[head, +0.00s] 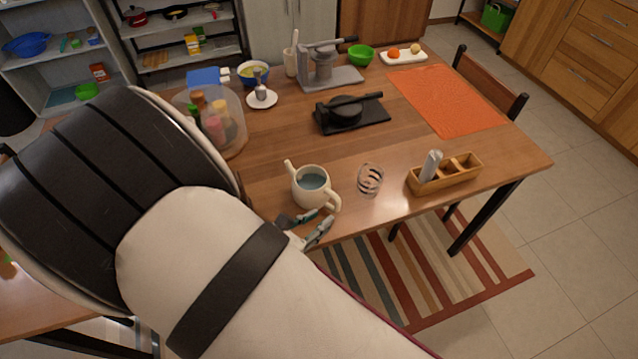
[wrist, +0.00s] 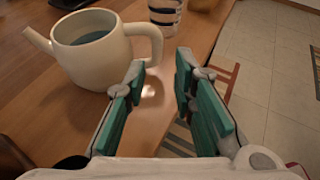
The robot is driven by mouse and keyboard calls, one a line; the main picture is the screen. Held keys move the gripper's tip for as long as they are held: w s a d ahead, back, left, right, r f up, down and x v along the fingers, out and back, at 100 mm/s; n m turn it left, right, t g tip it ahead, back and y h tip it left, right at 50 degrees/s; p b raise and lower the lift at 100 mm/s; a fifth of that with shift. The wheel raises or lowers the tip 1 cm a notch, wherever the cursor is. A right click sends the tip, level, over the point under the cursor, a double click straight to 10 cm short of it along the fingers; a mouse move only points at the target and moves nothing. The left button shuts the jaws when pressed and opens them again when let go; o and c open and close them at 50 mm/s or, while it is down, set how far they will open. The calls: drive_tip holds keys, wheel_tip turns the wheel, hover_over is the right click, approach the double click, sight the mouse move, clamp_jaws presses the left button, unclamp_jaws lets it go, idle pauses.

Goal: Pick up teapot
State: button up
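The teapot (head: 311,187) is cream-coloured with an open top, a spout at the upper left and a loop handle at the lower right. It stands upright on the wooden table near the front edge. It also shows in the wrist view (wrist: 95,55), at the upper left, with bluish content inside. My gripper (head: 311,227) is just in front of the handle. In the wrist view my gripper (wrist: 162,85) has its green-padded fingers apart, with nothing between them. The handle is beyond the fingertips, and I cannot tell whether they touch it. My arm covers the left of the head view.
A clear container with bottles (head: 214,122) stands behind left.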

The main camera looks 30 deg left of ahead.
sight(338, 205)
drive_tip(key=b+x, duration=0.3)
drive_tip(key=x, duration=0.6)
drive_tip(key=shift+w+a+f, duration=0.1)
drive_tip(key=shift+w, duration=0.05)
clamp_jaws()
